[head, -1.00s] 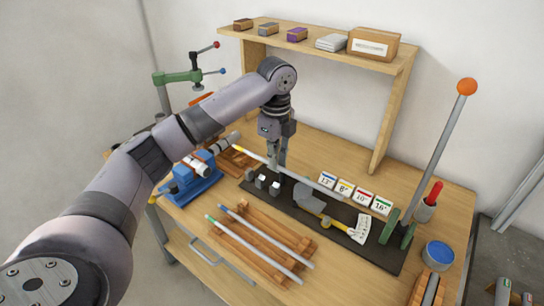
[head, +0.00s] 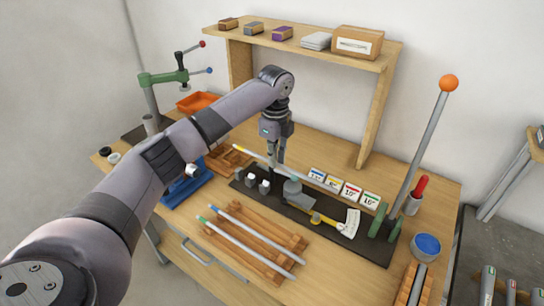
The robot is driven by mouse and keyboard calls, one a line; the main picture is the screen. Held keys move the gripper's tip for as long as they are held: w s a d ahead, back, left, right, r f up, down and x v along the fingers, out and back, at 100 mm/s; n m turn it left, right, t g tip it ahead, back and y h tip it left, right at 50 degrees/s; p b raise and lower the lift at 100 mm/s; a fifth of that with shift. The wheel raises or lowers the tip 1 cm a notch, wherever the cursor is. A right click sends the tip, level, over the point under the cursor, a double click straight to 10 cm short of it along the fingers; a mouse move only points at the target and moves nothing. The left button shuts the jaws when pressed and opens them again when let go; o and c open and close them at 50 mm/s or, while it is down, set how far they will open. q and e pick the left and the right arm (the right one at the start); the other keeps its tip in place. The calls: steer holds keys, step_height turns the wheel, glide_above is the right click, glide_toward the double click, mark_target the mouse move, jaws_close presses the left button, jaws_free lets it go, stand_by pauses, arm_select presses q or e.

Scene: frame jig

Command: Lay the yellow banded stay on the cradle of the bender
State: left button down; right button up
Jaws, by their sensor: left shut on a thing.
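The yellow banded stay (head: 243,152) is a thin grey rod with a yellow band near its left end. My left gripper (head: 275,165) is shut on it and holds it slanting down to the right, pointing along the bender. The bender has a black base (head: 327,237), a grey former (head: 292,190) and small grey blocks (head: 264,187) at its left end. The stay shows just behind the blocks and former in the picture. I cannot tell whether it touches them, nor which part is the cradle. My right gripper is not in view.
A wooden rack (head: 262,250) with blue and green banded rods stands in front of the bender. Number cards (head: 351,193) stand behind it. The lever with an orange ball (head: 448,83) rises at the right. A shelf (head: 300,52) stands behind; a blue vise (head: 186,188) is at the left.

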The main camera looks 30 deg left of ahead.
arm_select(q)
steer(key=shift+w+d+f, duration=0.1)
steer(key=shift+w+f, duration=0.25)
steer(key=shift+w, duration=0.2)
steer(key=shift+w+d+f, duration=0.1)
steer(key=shift+w+f, duration=0.2)
steer(key=shift+w, duration=0.25)
